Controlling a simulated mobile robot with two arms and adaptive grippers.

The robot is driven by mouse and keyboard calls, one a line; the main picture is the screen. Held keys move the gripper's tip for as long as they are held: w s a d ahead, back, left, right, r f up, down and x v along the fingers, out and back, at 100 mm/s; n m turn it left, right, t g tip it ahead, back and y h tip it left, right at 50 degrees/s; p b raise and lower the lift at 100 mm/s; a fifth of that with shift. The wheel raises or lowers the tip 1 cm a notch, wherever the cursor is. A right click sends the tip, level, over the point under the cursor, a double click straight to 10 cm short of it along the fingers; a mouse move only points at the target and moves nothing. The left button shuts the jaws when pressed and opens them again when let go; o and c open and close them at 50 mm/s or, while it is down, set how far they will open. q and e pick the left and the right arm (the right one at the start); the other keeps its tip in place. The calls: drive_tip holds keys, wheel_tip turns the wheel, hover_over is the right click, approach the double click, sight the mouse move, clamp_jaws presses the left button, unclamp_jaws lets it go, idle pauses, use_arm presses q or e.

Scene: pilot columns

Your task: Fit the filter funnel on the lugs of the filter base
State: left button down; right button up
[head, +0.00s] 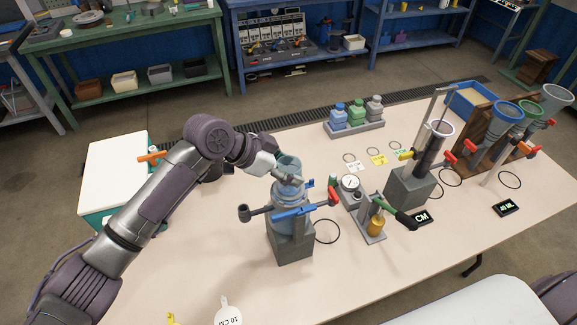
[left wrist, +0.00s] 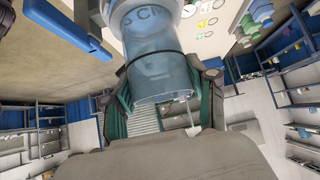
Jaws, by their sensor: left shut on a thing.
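The filter funnel (head: 286,193) is a clear blue cylinder, upright at the middle of the table. My left gripper (head: 291,179) is shut on it near its top; the left wrist view also shows the funnel (left wrist: 160,65) between the green finger pads. The filter base (head: 291,245) is a grey block with a blue lever and a red handle. The funnel stands directly above it, in line with it. The lugs are too small to make out, so I cannot tell whether the funnel is seated on them. My right gripper is out of view.
A gauge and pump stand (head: 372,230) is close right of the base. Farther right are another column on a grey block (head: 409,187) and a wooden rack (head: 487,130) of funnels. A bottle tray (head: 354,130) is behind. The table's front left is mostly clear.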

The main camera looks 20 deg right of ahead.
use_arm(q)
drive_tip(key=shift+f, duration=0.3)
drive_tip(key=shift+c, duration=1.2)
unclamp_jaws()
drive_tip(key=v, duration=1.2)
